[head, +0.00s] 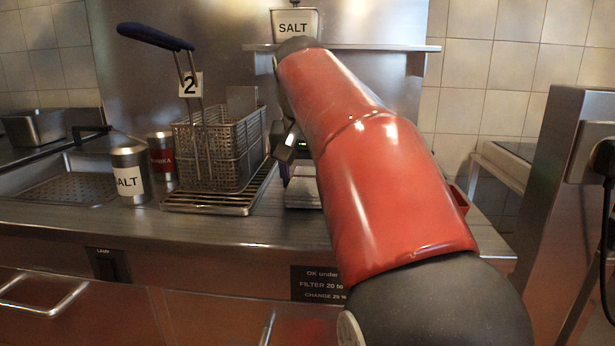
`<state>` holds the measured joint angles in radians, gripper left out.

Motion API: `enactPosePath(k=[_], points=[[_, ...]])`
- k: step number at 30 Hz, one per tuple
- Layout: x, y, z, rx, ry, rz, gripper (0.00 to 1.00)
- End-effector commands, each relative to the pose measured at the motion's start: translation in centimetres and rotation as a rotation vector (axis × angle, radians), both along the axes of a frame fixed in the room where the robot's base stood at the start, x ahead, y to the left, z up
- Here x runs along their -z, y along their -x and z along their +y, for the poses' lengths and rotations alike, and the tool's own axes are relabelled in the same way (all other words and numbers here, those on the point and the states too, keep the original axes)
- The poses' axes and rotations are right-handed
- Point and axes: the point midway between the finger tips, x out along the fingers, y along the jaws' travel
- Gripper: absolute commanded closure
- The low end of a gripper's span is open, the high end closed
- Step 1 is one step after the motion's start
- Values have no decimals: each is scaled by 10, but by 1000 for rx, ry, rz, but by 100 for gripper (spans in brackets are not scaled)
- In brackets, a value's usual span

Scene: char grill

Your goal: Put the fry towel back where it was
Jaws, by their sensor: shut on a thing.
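My red arm rises from the lower right and bends down behind itself, hiding much of the counter's middle. A dark, angular part of my gripper (285,146) seems to show just left of the arm, beside the fry basket. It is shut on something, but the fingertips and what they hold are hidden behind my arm. I cannot make out the fry towel anywhere in this view.
The wire fry basket (221,158), tagged 2, stands on a rack (215,202). Left of it are a SALT shaker (128,176) and a red-labelled shaker (161,158). A wall shelf (385,47) holds a SALT container (290,20). The counter's front strip (190,228) is clear.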

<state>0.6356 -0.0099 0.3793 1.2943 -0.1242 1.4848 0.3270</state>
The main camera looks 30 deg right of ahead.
Motion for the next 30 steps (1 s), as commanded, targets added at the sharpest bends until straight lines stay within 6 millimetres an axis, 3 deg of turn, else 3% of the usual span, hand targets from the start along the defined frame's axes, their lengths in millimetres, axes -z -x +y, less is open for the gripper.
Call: enactPosePath(k=[11,12,17,29,30], points=[[5,0,0,-1,0,0,57],[5,0,0,-1,0,0,36],[4,0,0,-1,0,0,17],[6,0,-1,1,-1,-2,17],[-5,1,2,-3,1,-3,17]])
